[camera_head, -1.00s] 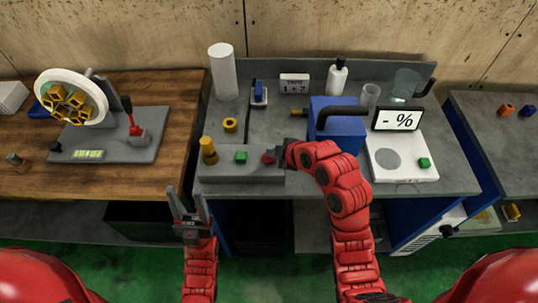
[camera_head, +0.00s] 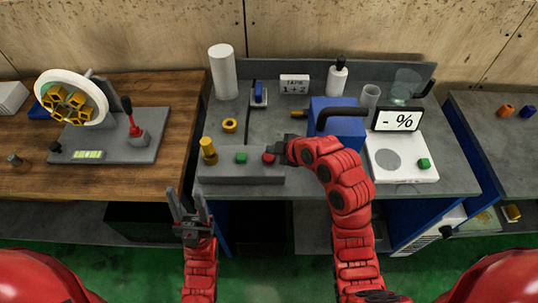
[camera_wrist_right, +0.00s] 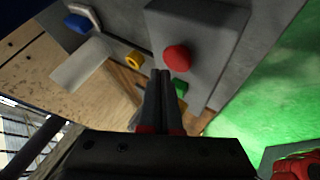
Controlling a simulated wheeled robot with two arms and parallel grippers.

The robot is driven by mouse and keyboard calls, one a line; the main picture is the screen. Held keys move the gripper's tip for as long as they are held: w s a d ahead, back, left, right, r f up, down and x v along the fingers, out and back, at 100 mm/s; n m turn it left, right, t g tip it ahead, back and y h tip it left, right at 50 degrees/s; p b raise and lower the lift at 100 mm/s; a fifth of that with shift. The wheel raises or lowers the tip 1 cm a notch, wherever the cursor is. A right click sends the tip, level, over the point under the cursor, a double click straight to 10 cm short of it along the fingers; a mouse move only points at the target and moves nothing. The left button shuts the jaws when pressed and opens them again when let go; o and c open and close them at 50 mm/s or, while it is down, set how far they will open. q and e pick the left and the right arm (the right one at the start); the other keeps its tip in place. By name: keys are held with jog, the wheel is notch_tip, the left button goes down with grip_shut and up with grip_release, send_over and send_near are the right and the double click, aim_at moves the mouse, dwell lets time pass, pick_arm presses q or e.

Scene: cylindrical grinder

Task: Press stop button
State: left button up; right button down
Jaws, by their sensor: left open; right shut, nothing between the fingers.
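The red stop button (camera_head: 268,158) is a small round knob on the right part of a grey control box (camera_head: 240,179) at the table's front edge. It also shows in the right wrist view (camera_wrist_right: 177,58), just beyond my fingertips. A green button (camera_head: 241,158) sits left of it on the same box. My right gripper (camera_head: 283,147) is shut and empty, with its tips close beside the red button at its right; I cannot tell whether they touch it. In the right wrist view the shut fingers (camera_wrist_right: 160,75) point at the box. My left gripper (camera_head: 188,208) is open and empty, in front of the table.
A yellow cylinder (camera_head: 208,150) stands at the box's left end. A blue box (camera_head: 338,121) with a dark handle stands behind my right arm. A white scale (camera_head: 401,160) with a display is to the right. A yellow ring (camera_head: 230,125) lies behind the box.

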aim_at(272, 158)
jog(key=shift+r, duration=0.15)
jog(key=shift+r+p, duration=0.35)
jog(key=shift+r, duration=2)
jog(key=shift+s, duration=0.1)
